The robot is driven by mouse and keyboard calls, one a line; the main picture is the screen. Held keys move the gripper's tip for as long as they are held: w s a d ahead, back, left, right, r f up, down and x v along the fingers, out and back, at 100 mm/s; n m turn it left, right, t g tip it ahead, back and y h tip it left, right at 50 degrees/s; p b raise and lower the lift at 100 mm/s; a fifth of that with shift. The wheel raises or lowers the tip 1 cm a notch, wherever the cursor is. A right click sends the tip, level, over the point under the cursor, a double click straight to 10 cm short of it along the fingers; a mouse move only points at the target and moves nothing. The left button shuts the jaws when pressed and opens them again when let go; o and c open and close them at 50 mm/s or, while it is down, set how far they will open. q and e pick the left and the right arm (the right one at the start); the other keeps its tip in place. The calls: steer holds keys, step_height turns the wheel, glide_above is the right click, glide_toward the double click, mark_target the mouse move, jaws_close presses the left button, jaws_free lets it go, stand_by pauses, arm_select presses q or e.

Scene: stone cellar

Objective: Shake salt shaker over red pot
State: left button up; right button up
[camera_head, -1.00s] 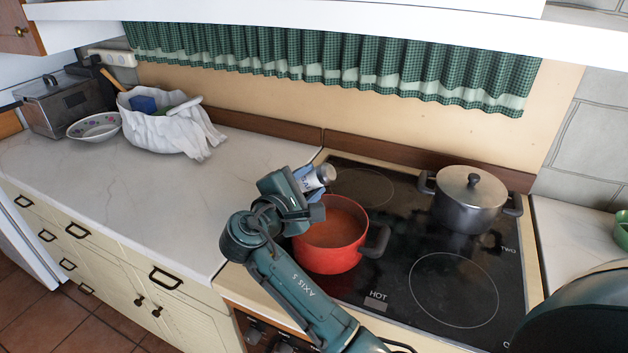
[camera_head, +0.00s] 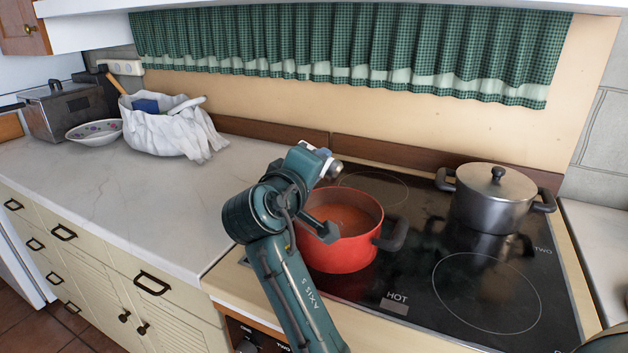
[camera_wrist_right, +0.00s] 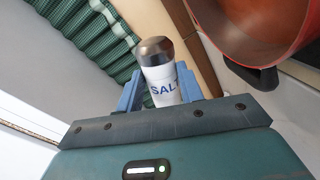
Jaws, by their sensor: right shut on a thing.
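The red pot (camera_head: 337,258) stands on the front left of the stove with orange-brown contents inside. My right gripper (camera_head: 320,158) is up at the pot's back left rim, shut on the salt shaker (camera_head: 334,169). In the right wrist view the white shaker (camera_wrist_right: 164,87) with blue SALT lettering and a metal cap sits between the blue fingers (camera_wrist_right: 160,88). In the head view its cap points right and somewhat down, near the pot's back edge. Part of the pot (camera_wrist_right: 262,25) shows at the upper right of the wrist view. My left gripper is not in view.
A grey lidded pot (camera_head: 493,203) stands at the back right of the black stove top (camera_head: 440,240). A white cloth bag (camera_head: 165,128), a bowl (camera_head: 93,132) and a metal box (camera_head: 62,112) sit at the counter's far left. The counter (camera_head: 130,190) between is clear.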

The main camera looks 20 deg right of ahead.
steer(key=shift+m, duration=0.4)
